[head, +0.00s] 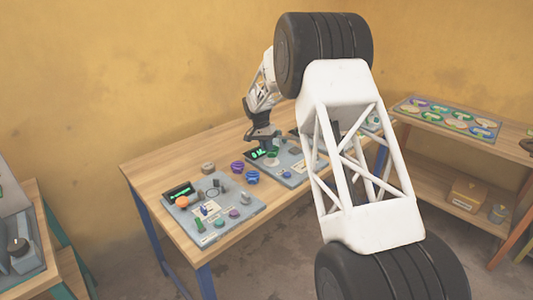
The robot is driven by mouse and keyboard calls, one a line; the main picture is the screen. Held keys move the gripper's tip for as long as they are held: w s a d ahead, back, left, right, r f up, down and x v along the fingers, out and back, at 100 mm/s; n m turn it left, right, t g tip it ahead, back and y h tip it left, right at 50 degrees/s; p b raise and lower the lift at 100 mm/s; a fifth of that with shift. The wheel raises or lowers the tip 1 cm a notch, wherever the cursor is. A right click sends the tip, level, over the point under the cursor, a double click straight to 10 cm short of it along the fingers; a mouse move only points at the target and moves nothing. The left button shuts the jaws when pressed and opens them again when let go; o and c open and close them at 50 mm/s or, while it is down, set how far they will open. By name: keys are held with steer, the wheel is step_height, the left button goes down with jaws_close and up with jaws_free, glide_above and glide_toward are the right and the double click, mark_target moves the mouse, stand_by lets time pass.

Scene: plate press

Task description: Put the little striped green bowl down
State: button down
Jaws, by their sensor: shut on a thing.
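My gripper (266,146) is above the middle of the wooden table, pointing down. It is shut on a small green bowl (272,153), which shows just below the fingers. The bowl is tiny in this view, and its stripes are hard to make out. It is near the left part of a grey panel with a green-lit display (258,154). I cannot tell whether the bowl touches the panel or hangs above it.
A purple bowl (237,167), a blue bowl (252,177) and a brown round piece (208,168) stand on the table (150,172). A grey control panel (232,218) lies in front. A shelf (450,135) at right bears a tray of colourful pieces. My arm hides the table's right part.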

steer(key=shift+w+a, duration=0.1)
steer(key=shift+w, duration=0.35)
steer(key=shift+f, duration=1.8)
steer(key=shift+f, duration=0.15)
steer(key=c, duration=1.2)
jaws_free()
steer(key=shift+o, duration=0.2)
steer(key=v, duration=1.2)
steer(key=shift+r, duration=0.2)
